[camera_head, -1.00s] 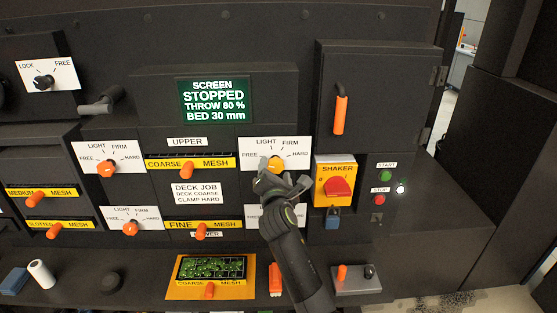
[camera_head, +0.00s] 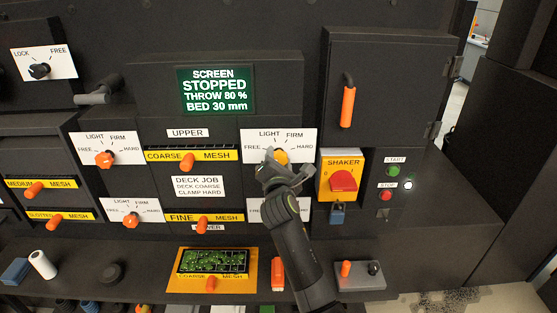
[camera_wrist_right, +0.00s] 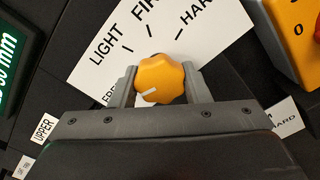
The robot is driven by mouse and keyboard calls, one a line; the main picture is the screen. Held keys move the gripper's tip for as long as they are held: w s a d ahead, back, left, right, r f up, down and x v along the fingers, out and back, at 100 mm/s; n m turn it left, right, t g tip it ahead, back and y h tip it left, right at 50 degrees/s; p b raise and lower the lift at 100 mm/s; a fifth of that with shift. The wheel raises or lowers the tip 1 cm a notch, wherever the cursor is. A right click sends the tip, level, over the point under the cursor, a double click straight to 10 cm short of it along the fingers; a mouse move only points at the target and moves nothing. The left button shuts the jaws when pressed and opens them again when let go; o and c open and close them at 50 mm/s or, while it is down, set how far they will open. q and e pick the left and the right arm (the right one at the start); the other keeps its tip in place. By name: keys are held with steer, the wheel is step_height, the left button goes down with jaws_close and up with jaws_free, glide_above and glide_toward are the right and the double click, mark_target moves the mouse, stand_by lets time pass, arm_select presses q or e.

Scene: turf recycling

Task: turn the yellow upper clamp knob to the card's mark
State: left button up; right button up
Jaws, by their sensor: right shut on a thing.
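The yellow upper clamp knob (camera_head: 281,157) sits on the white dial plate (camera_head: 306,146), marked FREE, LIGHT, FIRM and HARD. In the right wrist view the knob (camera_wrist_right: 160,80) lies between my right gripper's fingers (camera_wrist_right: 160,88), which are shut on it. Its white pointer line slants to the lower left, towards the FREE side. My right gripper (camera_head: 277,168) reaches up to the knob from below in the head view and hides its lower part. The job card (camera_head: 199,187) reads DECK COARSE, CLAMP HARD. My left gripper is not in view.
The yellow SHAKER switch (camera_head: 339,178) with its red knob stands just right of the dial. The door (camera_head: 385,80) with an orange handle is above it. Orange clamp knobs (camera_head: 105,159) are at the left. The screen (camera_head: 215,91) reads STOPPED.

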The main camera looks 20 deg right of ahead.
steer(key=shift+m, duration=0.4)
steer(key=m+b, duration=0.1)
steer(key=m, duration=0.1)
steer(key=shift+m, duration=0.4)
steer(key=m+b, duration=0.1)
steer(key=m, duration=0.2)
steer(key=shift+m, duration=0.4)
steer(key=m+b, duration=0.2)
steer(key=m, duration=0.2)
steer(key=m+b, duration=0.1)
steer(key=m, duration=0.3)
steer(key=shift+r, duration=0.1)
steer(key=m+b, duration=0.3)
steer(key=m, duration=0.4)
steer(key=shift+b, duration=0.3)
steer(key=m+b, duration=0.1)
steer(key=m, duration=0.3)
steer(key=shift+d+m+b, duration=0.1)
steer(key=shift+m+b, duration=0.2)
steer(key=shift+b, duration=0.05)
steer(key=shift+r+m+b, duration=0.1)
steer(key=shift+m+b, duration=0.35)
steer(key=shift+m, duration=0.95)
